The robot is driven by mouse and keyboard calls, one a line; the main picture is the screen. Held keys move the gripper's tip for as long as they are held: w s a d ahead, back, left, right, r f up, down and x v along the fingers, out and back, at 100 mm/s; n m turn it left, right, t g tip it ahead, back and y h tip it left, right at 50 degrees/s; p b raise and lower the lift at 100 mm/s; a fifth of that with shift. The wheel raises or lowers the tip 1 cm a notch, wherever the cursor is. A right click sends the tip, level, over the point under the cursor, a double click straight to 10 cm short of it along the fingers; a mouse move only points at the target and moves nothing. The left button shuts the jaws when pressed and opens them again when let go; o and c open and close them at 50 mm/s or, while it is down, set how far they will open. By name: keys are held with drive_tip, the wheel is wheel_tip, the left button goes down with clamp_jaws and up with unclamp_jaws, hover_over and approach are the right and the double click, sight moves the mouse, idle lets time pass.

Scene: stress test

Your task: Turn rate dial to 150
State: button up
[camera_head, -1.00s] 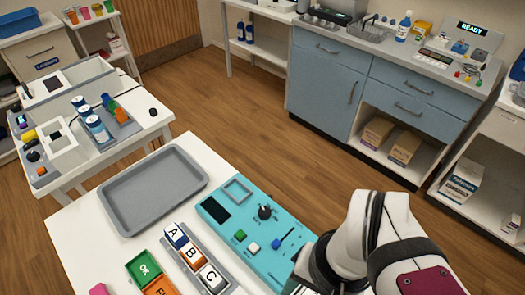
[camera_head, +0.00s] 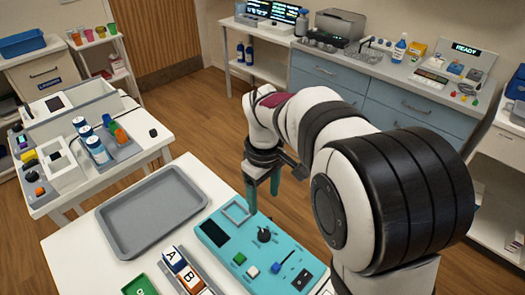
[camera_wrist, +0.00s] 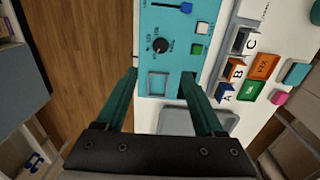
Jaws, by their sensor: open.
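The teal panel (camera_head: 228,255) lies on the white table. I cannot tell which mark the pointer is at. My gripper (camera_head: 263,199) points down, open and empty, above the far edge of the panel. In the wrist view its fingertips (camera_wrist: 159,75) are spread on either side of the square frame end, with the dial beyond them, untouched.
On the panel are a dark screen (camera_head: 214,233), a square frame (camera_head: 236,212), green (camera_head: 239,258) and white (camera_head: 252,271) buttons and a blue-handled slider (camera_head: 276,268). A grey tray (camera_head: 110,212) and lettered blocks (camera_head: 172,258) lie left of it.

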sight(264, 234)
wheel_tip(264, 234, down, 15)
drive_tip(key=shift+s+r, duration=0.1)
clamp_jaws()
idle(0.4)
